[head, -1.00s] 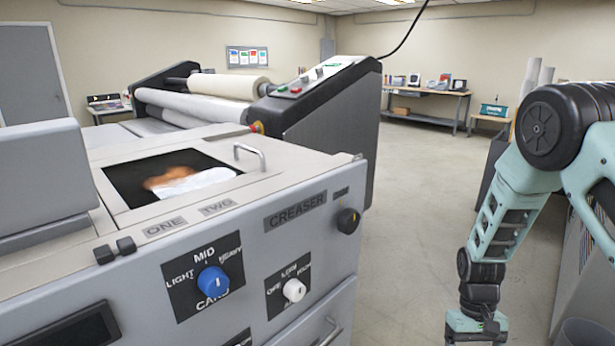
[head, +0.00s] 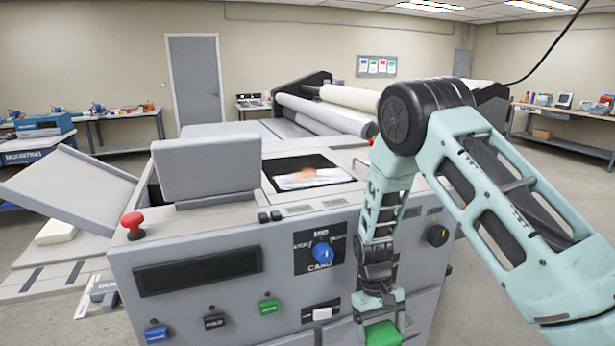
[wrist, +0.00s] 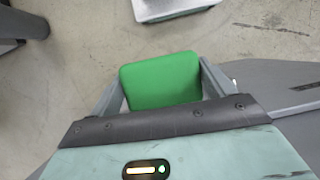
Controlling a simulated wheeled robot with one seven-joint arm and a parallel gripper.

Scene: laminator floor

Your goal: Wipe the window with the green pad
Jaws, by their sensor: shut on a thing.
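The green pad (head: 383,334) shows at the bottom edge of the head view, partly cut off. In the wrist view the green pad (wrist: 162,80) sits between the two grey fingers. My gripper (wrist: 160,88) is shut on it; in the head view my gripper (head: 380,318) hangs low in front of the grey creaser. The window (head: 338,176) is a dark pane in the creaser's top. An orange blur and a white patch show in it. The pad is apart from the window, lower and nearer to me.
A tilted feed tray (head: 70,195) stands at left. The laminator rollers (head: 325,112) are behind. Open floor lies at right.

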